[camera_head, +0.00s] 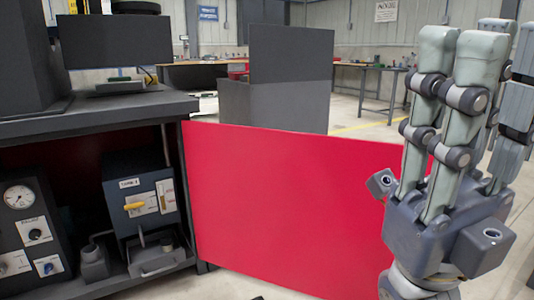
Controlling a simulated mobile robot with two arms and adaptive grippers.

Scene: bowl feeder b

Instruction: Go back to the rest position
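My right gripper (482,50) is raised at the right edge of the head view, close to the camera. Its grey jointed fingers point up and are extended, with nothing seen between them. It is open and stands in front of the right part of a red panel. Part of its fingers is cut off by the picture's edge. My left gripper is not in view.
The red panel (280,205) stands upright mid-picture, beside a dark workbench (90,113). Under the bench are a box with a yellow handle (145,200) and a gauge unit (35,235). A monitor (118,42) sits on top. Free floor and tables lie behind.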

